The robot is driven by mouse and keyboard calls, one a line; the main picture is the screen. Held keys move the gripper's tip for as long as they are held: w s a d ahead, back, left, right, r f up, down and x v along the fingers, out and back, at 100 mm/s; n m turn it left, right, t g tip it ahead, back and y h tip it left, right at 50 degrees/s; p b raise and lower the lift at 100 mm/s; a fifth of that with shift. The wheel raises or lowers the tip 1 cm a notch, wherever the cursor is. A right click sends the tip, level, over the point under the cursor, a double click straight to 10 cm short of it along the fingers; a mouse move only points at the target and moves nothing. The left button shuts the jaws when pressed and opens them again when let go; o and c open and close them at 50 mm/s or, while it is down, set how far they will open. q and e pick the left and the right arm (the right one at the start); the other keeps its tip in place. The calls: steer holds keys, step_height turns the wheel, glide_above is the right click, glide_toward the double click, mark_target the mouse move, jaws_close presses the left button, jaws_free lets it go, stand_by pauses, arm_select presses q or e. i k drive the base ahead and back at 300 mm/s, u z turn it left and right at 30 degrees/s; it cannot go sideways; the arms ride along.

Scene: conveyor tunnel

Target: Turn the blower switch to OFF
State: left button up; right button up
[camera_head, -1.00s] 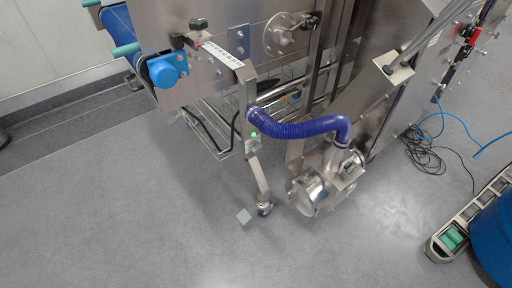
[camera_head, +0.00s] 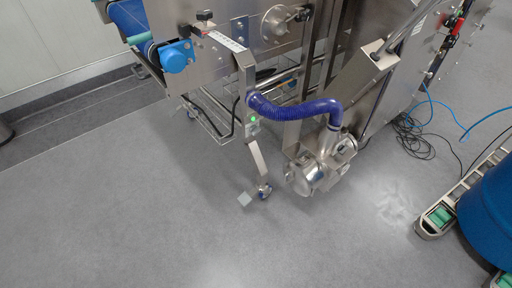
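A small switch box (camera_head: 252,128) with a lit green light (camera_head: 253,119) is on the machine's slanted steel leg, just below the blue hose. The switch's own position is too small to tell. The steel blower (camera_head: 312,172) stands on the floor to the right of the leg. A ribbed blue hose (camera_head: 293,109) runs from the blower's top to the leg. Neither of my grippers is in view.
The steel conveyor machine (camera_head: 225,62) fills the top middle, with a blue motor cap (camera_head: 176,57). Blue and black cables (camera_head: 415,138) lie at the right. A blue drum (camera_head: 490,212) stands at the right edge on a low wheeled base (camera_head: 437,217). The floor in front is clear.

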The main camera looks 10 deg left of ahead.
mark_target(254, 130)
steer(key=u, duration=0.1)
steer(key=k, duration=0.7)
steer(key=z, duration=1.2)
steer(key=i, duration=1.45)
steer(key=u, duration=0.65)
steer(key=i, duration=0.95)
steer(key=u, duration=0.95)
